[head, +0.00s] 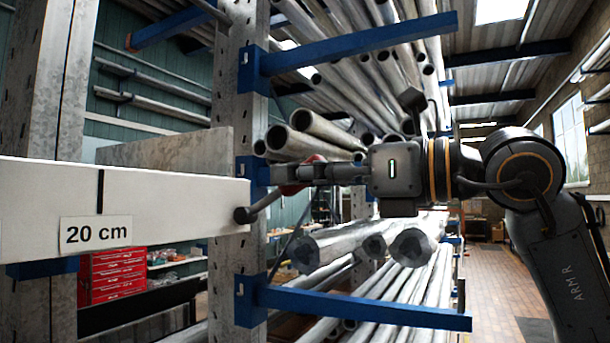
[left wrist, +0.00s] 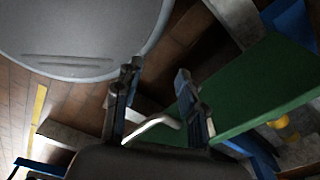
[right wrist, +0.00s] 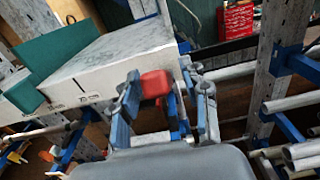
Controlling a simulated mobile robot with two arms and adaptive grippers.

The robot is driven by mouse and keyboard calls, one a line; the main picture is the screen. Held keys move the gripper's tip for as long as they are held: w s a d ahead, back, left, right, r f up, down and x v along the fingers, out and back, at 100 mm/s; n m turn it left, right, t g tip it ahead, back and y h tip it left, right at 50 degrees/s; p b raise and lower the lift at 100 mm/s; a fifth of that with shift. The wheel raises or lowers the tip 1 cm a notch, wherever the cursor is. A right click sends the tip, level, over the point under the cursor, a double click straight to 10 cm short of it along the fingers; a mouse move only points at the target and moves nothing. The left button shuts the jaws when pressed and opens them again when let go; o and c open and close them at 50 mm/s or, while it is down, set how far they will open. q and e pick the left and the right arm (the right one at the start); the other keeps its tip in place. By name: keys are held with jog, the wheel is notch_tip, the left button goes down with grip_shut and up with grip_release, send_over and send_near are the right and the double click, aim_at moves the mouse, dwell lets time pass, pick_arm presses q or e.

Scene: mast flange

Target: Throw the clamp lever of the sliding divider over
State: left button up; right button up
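The clamp lever (head: 266,203) runs from a dark round end at the white beam's right end up to a red grip (head: 316,158). My right gripper (head: 283,178) is at this grip and partly hides it. In the right wrist view the red grip (right wrist: 155,84) lies between the fingertips of my right gripper (right wrist: 160,72). The fingers stand apart, with a small gap visible on the right side; contact is unclear. The white beam (head: 150,195) bears a black line and a "20 cm" label. Which part is the sliding divider is unclear. My left gripper (left wrist: 155,82) is open, seen only in its wrist view.
Blue rack arms (head: 360,45) and a perforated upright (head: 238,130) stand close around my right gripper. Metal tubes (head: 360,240) lie just below it. A red tool cabinet (head: 112,277) stands behind. A green board (left wrist: 255,85) is right of my left gripper.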

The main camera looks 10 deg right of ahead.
jog(key=shift+s+d, duration=0.4)
jog(key=shift+d, duration=0.2)
jog(key=b+v, duration=0.1)
jog(key=v, duration=0.5)
jog(key=shift+s+d+b, duration=0.2)
jog(key=shift+s+b, duration=0.05)
jog(key=shift+b, duration=0.1)
